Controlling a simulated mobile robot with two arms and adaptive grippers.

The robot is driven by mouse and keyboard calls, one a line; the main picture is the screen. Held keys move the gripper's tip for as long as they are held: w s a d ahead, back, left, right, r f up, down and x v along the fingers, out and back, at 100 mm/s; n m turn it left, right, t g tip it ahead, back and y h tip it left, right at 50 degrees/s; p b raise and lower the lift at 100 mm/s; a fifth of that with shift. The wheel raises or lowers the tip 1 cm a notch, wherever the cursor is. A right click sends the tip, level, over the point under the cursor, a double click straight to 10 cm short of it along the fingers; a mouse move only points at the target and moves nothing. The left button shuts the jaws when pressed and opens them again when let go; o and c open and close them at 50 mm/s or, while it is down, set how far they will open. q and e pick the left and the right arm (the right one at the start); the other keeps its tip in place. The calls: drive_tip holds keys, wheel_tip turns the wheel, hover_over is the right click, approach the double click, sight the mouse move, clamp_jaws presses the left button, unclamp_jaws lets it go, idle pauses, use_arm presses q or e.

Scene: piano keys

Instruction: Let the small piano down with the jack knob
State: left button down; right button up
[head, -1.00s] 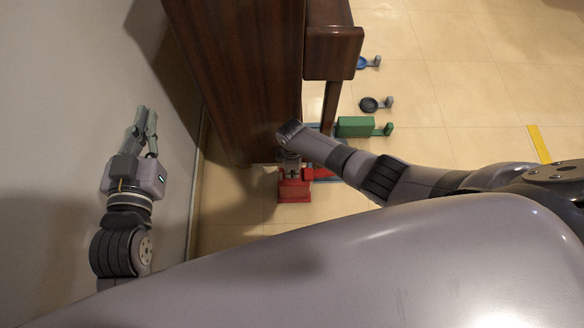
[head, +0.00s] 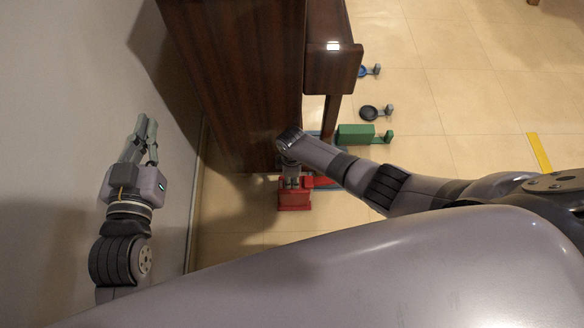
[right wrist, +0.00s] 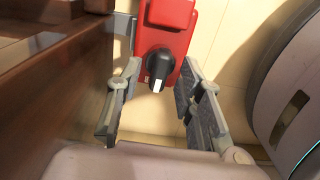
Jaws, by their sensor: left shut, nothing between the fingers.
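The small piano (head: 230,90), dark brown wood, stands close to the wall in the head view. A red jack (head: 294,200) is on the floor by its near end; it also shows in the right wrist view (right wrist: 172,42). The jack's black knob (right wrist: 160,66) has a white mark. My right gripper (right wrist: 159,74) is open, its fingers apart on either side of the knob, with gaps visible on both sides. In the head view my right arm's wrist mostly hides it. My left gripper (head: 147,122) is shut and empty beside the wall, left of the piano.
A green block-like device (head: 356,134), a black round pad (head: 369,112) and a blue one (head: 364,71) lie on the tiled floor right of the piano. A yellow strip (head: 539,152) marks the floor further right. The wall (head: 60,120) bounds the left side.

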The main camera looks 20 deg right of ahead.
wheel_tip(320, 180, up, 12)
drive_tip(key=shift+f, duration=0.25)
idle(0.5)
